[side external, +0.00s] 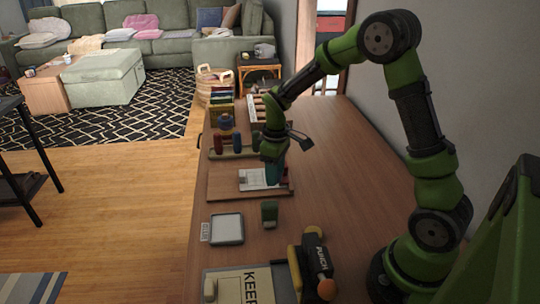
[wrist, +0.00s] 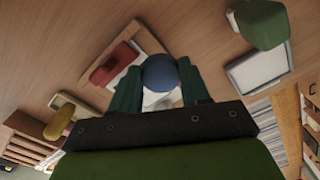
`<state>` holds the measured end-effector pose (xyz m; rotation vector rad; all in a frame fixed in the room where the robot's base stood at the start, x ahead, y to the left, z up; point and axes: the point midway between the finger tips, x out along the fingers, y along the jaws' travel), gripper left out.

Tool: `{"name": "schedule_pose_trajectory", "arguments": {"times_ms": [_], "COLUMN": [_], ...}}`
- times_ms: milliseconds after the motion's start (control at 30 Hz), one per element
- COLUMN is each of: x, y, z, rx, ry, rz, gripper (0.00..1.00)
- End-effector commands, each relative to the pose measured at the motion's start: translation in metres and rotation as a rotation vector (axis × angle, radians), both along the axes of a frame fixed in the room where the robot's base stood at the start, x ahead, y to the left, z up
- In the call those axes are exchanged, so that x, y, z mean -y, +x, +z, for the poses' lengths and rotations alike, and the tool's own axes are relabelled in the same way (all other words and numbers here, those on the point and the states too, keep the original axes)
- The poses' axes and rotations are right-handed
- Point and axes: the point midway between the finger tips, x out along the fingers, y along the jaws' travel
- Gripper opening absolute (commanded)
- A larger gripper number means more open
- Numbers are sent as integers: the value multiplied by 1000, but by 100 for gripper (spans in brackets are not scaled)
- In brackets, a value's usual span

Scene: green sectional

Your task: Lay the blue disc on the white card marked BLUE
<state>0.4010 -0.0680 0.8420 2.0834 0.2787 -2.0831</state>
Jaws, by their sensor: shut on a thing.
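My gripper (side external: 272,172) points down over the board, with its teal fingers on either side of a round blue thing, the blue disc (wrist: 160,71), seen in the wrist view. The fingers are shut on it. In the side view the disc is hidden by the fingers. A white sheet (side external: 253,180) lies on the board under and beside my gripper; part of it shows behind the disc in the wrist view (wrist: 150,43). I cannot read a BLUE mark on it. Whether the disc touches the sheet cannot be told.
Right of my gripper, the tabletop (side external: 345,185) is clear.

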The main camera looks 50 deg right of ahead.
Motion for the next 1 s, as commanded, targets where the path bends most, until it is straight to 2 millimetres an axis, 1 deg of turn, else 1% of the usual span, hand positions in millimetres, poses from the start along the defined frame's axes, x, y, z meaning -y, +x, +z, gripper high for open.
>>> {"name": "schedule_pose_trajectory", "arguments": {"times_ms": [33, 100, 200, 333, 567, 600, 700, 800, 1000], "x": [2, 5, 9, 12, 14, 14, 14, 14, 14], "y": [14, 31, 51, 68, 80, 81, 79, 80, 80], "z": [-3, -4, -6, -7, -7, -10, -27, -40, -42], "rx": [-1, 0, -1, 0, 0, -2, -5, -3, 0], "ry": [0, 0, -1, -1, -1, 0, 0, 0, 0], "rz": [-1, -1, -1, -2, -1, -1, -1, -2, -2], "gripper": [18, 18, 18, 18, 18, 18, 18, 18, 18]}}
